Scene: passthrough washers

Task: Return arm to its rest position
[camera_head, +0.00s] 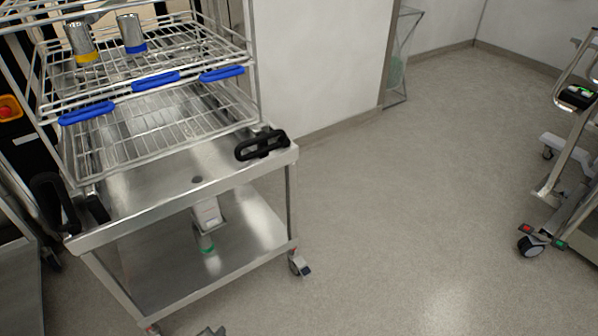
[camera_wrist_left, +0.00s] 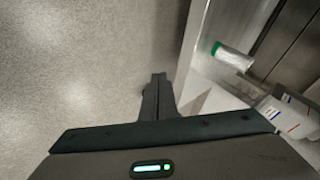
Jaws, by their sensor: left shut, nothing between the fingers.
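My left gripper shows in the left wrist view (camera_wrist_left: 157,88) with its dark fingers together and nothing between them. It is over grey floor, beside the cart's edge. In the head view only a small grey piece at the bottom edge, which seems to be its tip (camera_head: 211,331), shows in front of the steel cart (camera_head: 150,212). The rest of the left arm is out of the head view. My right gripper does not show.
A wire rack with blue handles (camera_head: 155,80) stands on the cart, holding a yellow-banded canister (camera_head: 79,40) and a blue-banded one (camera_head: 131,33). A green-banded canister (camera_head: 203,234) is on the lower shelf. Another wheeled frame (camera_head: 570,190) stands right. Floor between is clear.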

